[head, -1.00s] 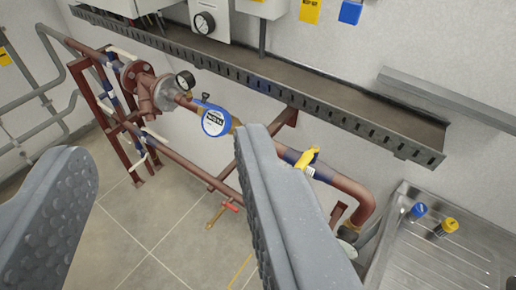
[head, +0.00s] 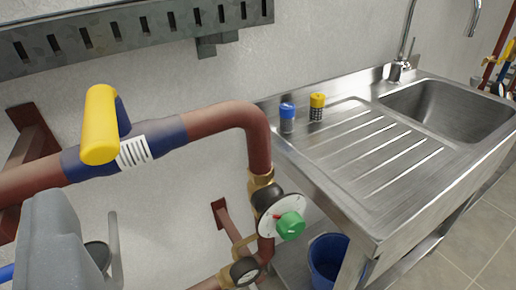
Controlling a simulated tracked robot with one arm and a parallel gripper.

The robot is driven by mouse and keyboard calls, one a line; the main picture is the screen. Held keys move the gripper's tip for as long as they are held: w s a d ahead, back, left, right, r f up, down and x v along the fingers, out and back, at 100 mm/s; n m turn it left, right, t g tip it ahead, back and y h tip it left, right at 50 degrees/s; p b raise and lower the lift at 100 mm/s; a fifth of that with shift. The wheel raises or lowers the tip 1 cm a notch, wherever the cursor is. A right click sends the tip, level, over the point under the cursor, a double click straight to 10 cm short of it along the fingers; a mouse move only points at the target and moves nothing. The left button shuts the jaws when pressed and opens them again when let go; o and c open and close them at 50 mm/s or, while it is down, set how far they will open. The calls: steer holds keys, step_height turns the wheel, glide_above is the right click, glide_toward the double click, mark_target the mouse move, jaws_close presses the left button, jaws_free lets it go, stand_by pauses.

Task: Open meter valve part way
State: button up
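The valve I take for the meter valve has a thick yellow handle (head: 99,125) and a blue body (head: 167,135) with a white striped label, set in the red-brown pipe (head: 215,121) at left in the head view. The handle stands crosswise to the pipe. The blue meter is out of view; only a bit of blue shows at the lower left edge. A grey finger of my gripper (head: 55,240) shows at the lower left, below the handle and seemingly apart from it. I cannot make out the second finger clearly, nor the gap between them.
A steel sink (head: 365,160) with blue and yellow capped items stands right, a blue bucket (head: 327,258) below. A slotted tray (head: 130,32) runs above.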

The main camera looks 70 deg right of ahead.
mark_target(95, 118)
step_height(95, 118, down, 3)
steer(key=s+d+g+h, duration=0.1)
steer(key=s+d+h, duration=0.1)
steer(key=x, duration=1.3)
steer(key=shift+w+d, duration=0.1)
steer(key=shift+d, duration=0.3)
steer(key=shift+f, duration=0.1)
jaws_close()
